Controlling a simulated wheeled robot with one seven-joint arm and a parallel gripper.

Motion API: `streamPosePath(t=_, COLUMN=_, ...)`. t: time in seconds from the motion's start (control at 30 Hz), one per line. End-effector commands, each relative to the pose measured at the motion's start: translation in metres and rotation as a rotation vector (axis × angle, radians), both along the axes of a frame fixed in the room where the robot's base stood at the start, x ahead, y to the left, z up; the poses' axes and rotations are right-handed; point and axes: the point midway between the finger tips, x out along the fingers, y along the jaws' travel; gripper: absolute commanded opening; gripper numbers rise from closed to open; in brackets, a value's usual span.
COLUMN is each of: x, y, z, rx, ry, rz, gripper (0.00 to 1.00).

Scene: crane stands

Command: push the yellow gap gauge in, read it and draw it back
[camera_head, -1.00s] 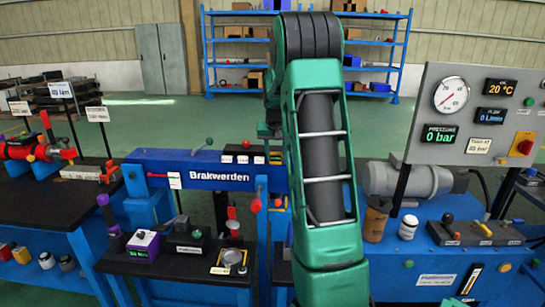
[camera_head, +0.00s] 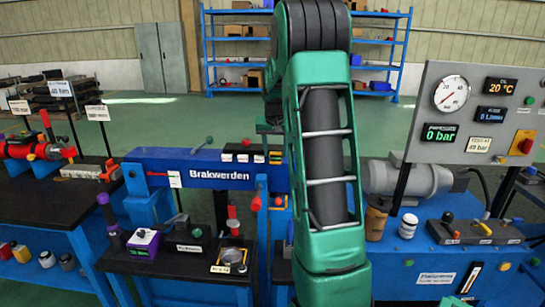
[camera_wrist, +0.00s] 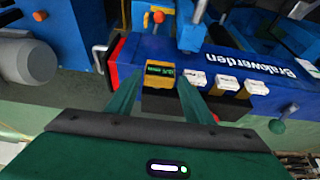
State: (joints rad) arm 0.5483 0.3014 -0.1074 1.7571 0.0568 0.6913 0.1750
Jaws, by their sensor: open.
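The yellow gap gauge (camera_wrist: 160,68) is a small yellow box with a dark face and a small green readout too blurred to read for sure. It sits at the end of a row of white-labelled blocks on the blue Brakwerden beam. It also shows beside my arm in the head view (camera_head: 275,157). My gripper (camera_wrist: 155,88) is open, with one green finger on each side of the gauge in the wrist view. Whether the fingers touch it I cannot tell. In the head view my arm hides most of the gripper.
White-labelled blocks (camera_wrist: 227,86) stand close to the gauge, and a red part (camera_wrist: 116,48) lies on its other side. The blue beam (camera_head: 210,172) runs left of my arm. A gauge panel (camera_head: 478,110) and a grey motor (camera_head: 410,179) stand to the right.

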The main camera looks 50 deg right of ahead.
Motion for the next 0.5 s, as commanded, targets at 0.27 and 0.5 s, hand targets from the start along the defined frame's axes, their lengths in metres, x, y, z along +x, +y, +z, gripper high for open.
streamPosePath(t=0.27, x=-0.012, y=0.016, z=0.05, rx=-0.002, ry=-0.003, rz=0.0, gripper=0.47)
streamPosePath(t=0.5, x=-0.019, y=0.023, z=0.072, rx=0.001, ry=0.001, rz=0.0, gripper=0.47)
